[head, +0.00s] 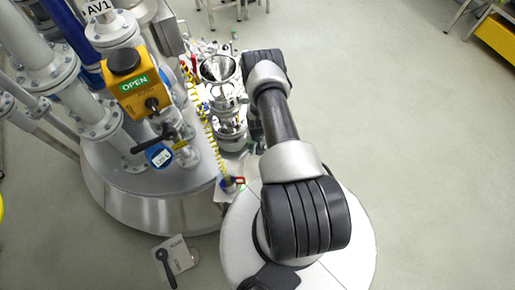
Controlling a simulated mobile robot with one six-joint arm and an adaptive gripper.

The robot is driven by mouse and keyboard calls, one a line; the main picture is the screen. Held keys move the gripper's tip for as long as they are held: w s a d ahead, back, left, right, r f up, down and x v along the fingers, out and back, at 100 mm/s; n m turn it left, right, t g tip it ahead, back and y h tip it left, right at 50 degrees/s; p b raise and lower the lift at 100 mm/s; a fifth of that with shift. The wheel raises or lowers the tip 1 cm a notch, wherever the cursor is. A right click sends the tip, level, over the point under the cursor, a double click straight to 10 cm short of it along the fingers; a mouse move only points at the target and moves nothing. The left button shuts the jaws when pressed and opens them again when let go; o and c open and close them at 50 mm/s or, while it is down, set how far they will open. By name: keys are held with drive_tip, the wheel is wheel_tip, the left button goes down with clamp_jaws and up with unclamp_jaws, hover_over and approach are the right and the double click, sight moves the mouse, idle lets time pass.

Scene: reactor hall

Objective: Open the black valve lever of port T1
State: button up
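A black lever (146,146) sits on a small valve on the steel vessel's lid, beside a round blue tag (159,155). I cannot read a T1 marking there. A second black lever (165,262) lies over a pale lettered plate (181,251) low in the head view, below the vessel; its lettering is too small to read. I cannot tell which lever belongs to port T1. My arm rises from the white base and bends over at the top; its far end is hidden behind my own links. My gripper does not show, so its state and hold are unseen.
The steel vessel (150,205) fills the left, with thick pipes and an orange actuator box (128,90) marked OPEN. A coiled yellow hose (205,120) and a steel funnel (218,68) stand between vessel and arm.

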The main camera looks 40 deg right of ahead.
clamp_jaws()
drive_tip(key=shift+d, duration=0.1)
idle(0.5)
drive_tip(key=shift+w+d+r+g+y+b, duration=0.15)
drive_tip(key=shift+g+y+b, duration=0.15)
drive_tip(key=shift+b, duration=0.9)
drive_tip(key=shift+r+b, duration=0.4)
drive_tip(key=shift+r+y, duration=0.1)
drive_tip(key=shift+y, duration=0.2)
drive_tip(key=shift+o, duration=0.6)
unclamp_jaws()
